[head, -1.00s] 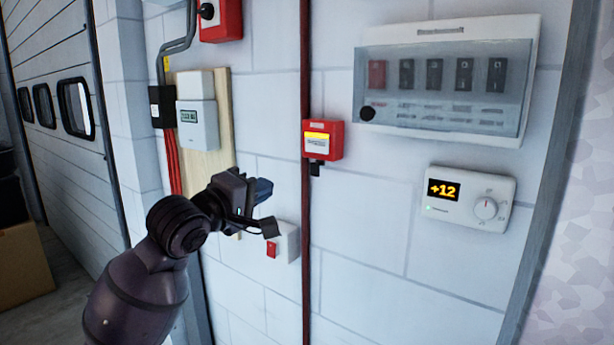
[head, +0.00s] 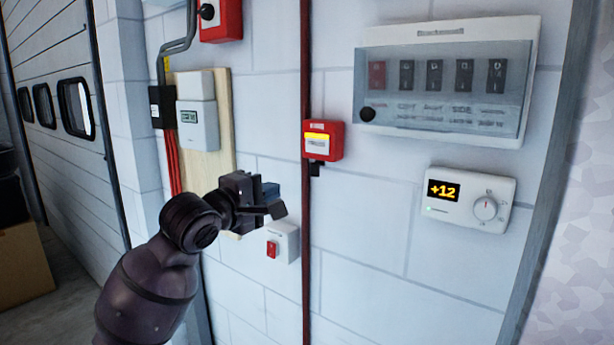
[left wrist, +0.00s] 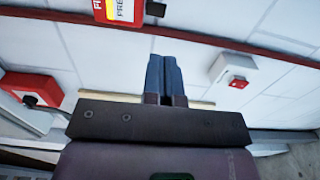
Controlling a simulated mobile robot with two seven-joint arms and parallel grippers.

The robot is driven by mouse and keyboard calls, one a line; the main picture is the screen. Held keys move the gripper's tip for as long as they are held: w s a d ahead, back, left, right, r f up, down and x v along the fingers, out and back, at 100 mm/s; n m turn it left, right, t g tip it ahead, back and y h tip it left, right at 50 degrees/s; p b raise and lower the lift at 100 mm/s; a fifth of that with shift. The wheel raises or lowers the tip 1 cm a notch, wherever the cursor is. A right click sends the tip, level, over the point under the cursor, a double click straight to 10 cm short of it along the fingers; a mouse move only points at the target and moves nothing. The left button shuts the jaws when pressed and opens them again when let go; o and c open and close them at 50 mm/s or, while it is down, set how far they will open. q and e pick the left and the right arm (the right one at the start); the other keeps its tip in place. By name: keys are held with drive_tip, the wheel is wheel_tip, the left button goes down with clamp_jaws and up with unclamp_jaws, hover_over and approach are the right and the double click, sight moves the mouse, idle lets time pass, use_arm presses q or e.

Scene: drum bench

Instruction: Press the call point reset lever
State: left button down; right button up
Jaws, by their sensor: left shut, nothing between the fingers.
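The call point (head: 323,140) is a small red box with a yellow and white face, fixed to the white wall beside a dark red vertical pipe. A small black lever (head: 316,169) hangs under its lower edge. In the left wrist view the call point (left wrist: 119,10) is cut off at the top, with the black lever (left wrist: 155,9) at its right side. My left gripper (head: 272,200) is below and left of the lever, apart from it. Its blue fingers (left wrist: 164,78) are together with nothing between them. My right gripper is not in view.
A white switch box with a red rocker (head: 282,243) sits just below my left gripper. A meter board (head: 220,158) is to the left. A breaker box (head: 440,128) and a thermostat (head: 468,199) are to the right. The wall between is clear.

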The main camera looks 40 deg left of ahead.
sight(314, 174)
use_arm(q)
drive_tip(key=w, duration=0.4)
drive_tip(key=w+p, duration=0.1)
drive_tip(key=w, duration=0.3)
drive_tip(key=w+p, duration=0.1)
drive_tip(key=w, duration=0.3)
drive_tip(key=shift+w+a, duration=0.1)
drive_tip(key=shift+a, duration=0.25)
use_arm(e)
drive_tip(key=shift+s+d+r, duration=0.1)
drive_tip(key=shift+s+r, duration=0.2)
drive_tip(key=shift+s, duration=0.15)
use_arm(q)
drive_tip(key=shift+d, duration=0.1)
